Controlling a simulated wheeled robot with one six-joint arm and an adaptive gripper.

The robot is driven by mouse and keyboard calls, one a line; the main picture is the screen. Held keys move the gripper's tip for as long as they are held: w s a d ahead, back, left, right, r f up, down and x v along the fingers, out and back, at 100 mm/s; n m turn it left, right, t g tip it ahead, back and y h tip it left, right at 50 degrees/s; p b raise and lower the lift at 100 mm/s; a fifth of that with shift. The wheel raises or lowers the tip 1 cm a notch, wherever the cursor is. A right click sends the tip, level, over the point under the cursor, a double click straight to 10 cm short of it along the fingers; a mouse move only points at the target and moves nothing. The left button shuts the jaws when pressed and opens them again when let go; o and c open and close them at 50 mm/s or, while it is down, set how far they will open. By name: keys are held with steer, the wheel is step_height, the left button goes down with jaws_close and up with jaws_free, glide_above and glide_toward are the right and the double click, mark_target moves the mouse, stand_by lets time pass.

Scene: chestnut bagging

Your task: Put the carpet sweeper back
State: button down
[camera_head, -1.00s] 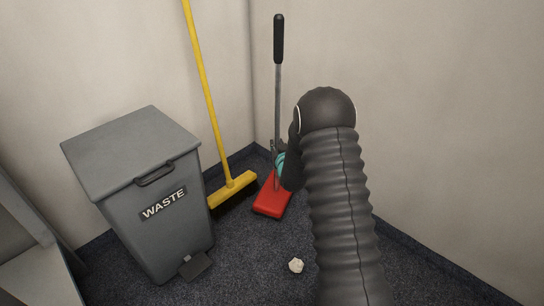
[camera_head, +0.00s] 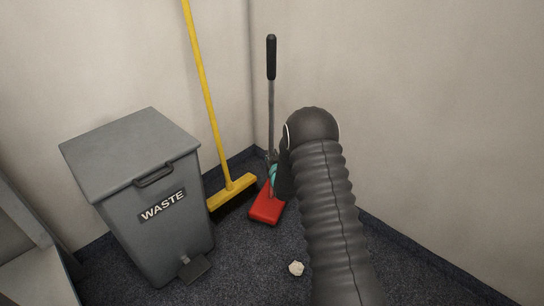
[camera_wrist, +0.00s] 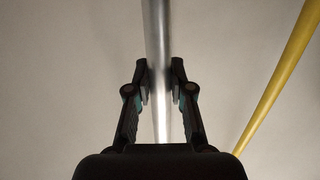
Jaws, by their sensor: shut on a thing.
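The carpet sweeper has a red head (camera_head: 267,206), a thin grey metal shaft and a black grip (camera_head: 271,58) at the top. It stands upright in the corner, its red head at floor level to the right of the broom; I cannot tell whether it fully touches the floor. My gripper (camera_head: 270,170) is shut on the shaft, low down above the red head. In the wrist view, the two fingers of my gripper (camera_wrist: 160,85) close on either side of the metal shaft (camera_wrist: 156,35). My arm hides part of the floor and wall to the right.
A yellow broom (camera_head: 205,90) leans in the corner just left of the sweeper. A grey waste bin (camera_head: 150,220) with a pedal stands at the left. A crumpled white scrap (camera_head: 296,268) lies on the dark carpet. Pale walls close in behind and at the right.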

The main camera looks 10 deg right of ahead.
steer(key=c, duration=1)
jaws_free()
steer(key=shift+f, duration=0.1)
steer(key=shift+c, duration=0.2)
